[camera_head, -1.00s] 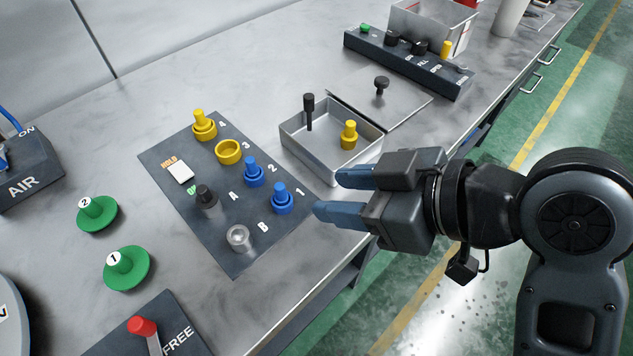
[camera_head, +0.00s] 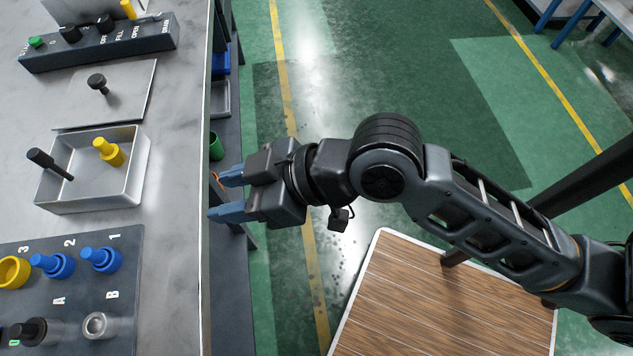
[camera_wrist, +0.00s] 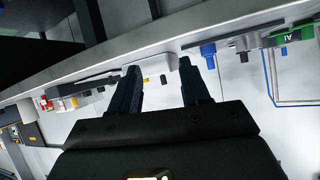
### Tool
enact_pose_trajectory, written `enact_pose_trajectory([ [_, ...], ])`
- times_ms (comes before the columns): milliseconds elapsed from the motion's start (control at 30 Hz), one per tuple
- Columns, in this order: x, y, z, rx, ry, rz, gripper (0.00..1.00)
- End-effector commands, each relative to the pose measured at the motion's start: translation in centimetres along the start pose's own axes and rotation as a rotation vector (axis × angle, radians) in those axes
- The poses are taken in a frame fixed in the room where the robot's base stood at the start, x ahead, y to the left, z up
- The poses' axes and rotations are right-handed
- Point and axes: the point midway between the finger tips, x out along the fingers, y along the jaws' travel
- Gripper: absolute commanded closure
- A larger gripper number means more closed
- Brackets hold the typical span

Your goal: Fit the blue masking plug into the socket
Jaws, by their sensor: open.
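Two blue plugs stand on the dark plate (camera_head: 131,328) at the left of the head view: one beside the number 1 (camera_head: 103,258) and one beside the number 2 (camera_head: 55,264). Each has a narrow top over a wider base. A round grey metal socket (camera_head: 99,325) by the letter B looks empty. By the letter A, a black knob-like piece (camera_head: 30,332) stands upright. My gripper (camera_head: 228,195) is open and empty, right of the bench edge and apart from the plugs. In the wrist view, its fingers (camera_wrist: 158,66) are spread; a blue piece (camera_wrist: 208,49) shows beyond them.
A metal tray (camera_head: 141,165) holds a yellow plug (camera_head: 108,151) and a black pin (camera_head: 48,163). A lid with a black knob (camera_head: 97,83) and a switch panel (camera_head: 98,43) are behind. A yellow ring (camera_head: 13,272) sits by number 3.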

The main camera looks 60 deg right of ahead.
Motion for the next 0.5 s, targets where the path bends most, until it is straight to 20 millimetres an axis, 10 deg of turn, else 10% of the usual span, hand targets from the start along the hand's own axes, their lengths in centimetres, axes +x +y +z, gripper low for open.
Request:
enact_pose_trajectory([
  [500, -14.0, 0.8, 8.6, 0.077, 0.193, 0.336, 0.54],
])
